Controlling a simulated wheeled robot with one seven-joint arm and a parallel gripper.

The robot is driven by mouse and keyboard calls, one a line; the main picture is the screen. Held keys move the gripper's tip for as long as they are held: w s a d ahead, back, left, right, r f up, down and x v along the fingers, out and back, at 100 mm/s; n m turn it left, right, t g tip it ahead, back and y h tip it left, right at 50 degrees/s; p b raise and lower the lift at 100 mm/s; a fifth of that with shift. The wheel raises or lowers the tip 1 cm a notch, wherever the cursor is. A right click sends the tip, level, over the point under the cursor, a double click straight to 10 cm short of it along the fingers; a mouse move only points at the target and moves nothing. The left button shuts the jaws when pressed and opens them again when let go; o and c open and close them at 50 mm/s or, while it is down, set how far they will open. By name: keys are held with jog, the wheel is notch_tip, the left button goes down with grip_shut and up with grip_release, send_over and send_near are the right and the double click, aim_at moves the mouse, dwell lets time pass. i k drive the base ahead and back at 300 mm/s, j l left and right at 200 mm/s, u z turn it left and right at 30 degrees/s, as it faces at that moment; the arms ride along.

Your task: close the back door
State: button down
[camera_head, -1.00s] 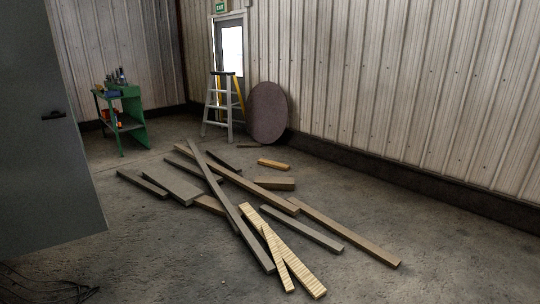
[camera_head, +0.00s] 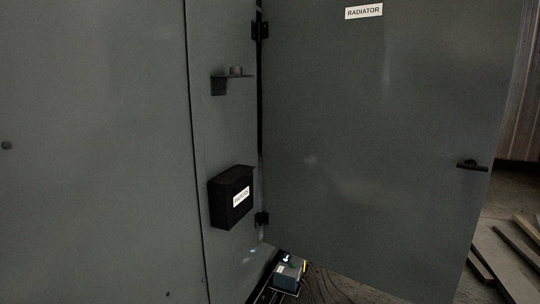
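A large grey metal door (camera_head: 385,140) labelled "RADIATOR" (camera_head: 364,12) stands open on the right of a grey enclosure (camera_head: 95,150). It hangs on black hinges (camera_head: 261,30) along its left edge. A black handle (camera_head: 472,165) sits near its free right edge. No label in view reads "back", so I cannot tell from the pictures alone that this is the back door. My gripper is not in view.
A black box (camera_head: 232,197) with a white label and a small bracket (camera_head: 231,80) project beside the hinge side. A small grey device (camera_head: 289,272) and dark cables (camera_head: 325,285) lie low below the door. Planks (camera_head: 515,255) lie on the concrete floor at right.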

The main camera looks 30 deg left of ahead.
aim_at(370, 109)
jog(key=i+l+u, duration=0.15)
jog(key=i+u, duration=0.25)
jog(key=i+l+u, duration=0.4)
jog(key=i+j, duration=0.05)
jog(key=i, duration=0.05)
